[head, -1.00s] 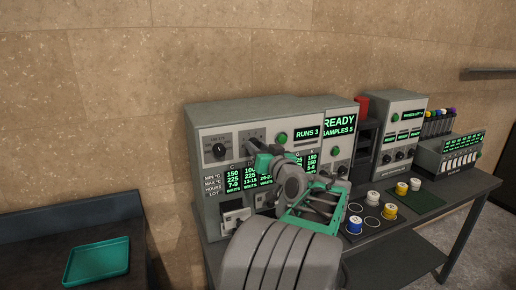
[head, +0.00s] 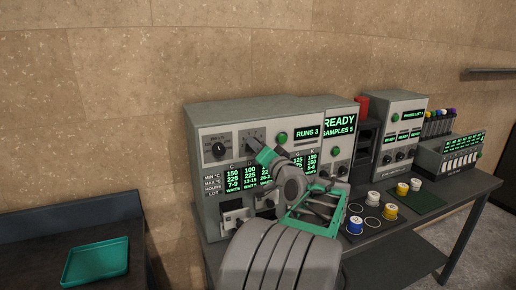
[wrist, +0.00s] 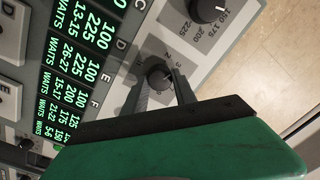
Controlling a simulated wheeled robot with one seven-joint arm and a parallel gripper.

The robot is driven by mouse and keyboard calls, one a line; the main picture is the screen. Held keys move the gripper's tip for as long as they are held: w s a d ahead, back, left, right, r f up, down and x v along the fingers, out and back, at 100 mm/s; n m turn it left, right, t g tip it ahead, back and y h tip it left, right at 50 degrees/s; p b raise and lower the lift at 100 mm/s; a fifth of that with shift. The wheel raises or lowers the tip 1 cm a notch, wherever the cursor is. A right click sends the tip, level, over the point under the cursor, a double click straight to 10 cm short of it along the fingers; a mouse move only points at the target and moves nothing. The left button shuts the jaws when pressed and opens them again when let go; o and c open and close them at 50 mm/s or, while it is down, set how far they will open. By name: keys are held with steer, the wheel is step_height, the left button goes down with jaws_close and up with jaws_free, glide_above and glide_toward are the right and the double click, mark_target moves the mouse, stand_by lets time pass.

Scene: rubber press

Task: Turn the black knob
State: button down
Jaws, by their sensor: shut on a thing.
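My gripper (wrist: 162,84) is at the front panel of the left grey machine (head: 200,118), and its two dark fingers stand on either side of a small dark selector knob (wrist: 158,76), shut on it. Numbers ring this knob. In the head view my gripper (head: 254,141) reaches the panel, and its fingers and my green wrist part largely hide that knob. A larger black knob (wrist: 208,9) with a scale reading 150, 175, 200 sits beside it, untouched. It also shows in the head view (head: 219,150), left of my gripper.
Green-lit columns (head: 235,176) are below the knobs, and a green button (head: 282,137) is to their right. Coloured-lid cans (head: 388,211) stand on the table at right. A green tray (head: 97,260) lies on the dark counter at left.

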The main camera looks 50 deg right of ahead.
steer(key=shift+m+h+p, duration=0.3)
steer(key=shift+m+p, duration=1.45)
steer(key=shift+m, duration=2.95)
steer(key=shift+f, duration=0.1)
steer(key=c, duration=1)
jaws_free()
steer(key=b+v, duration=0.2)
steer(key=v, duration=0.6)
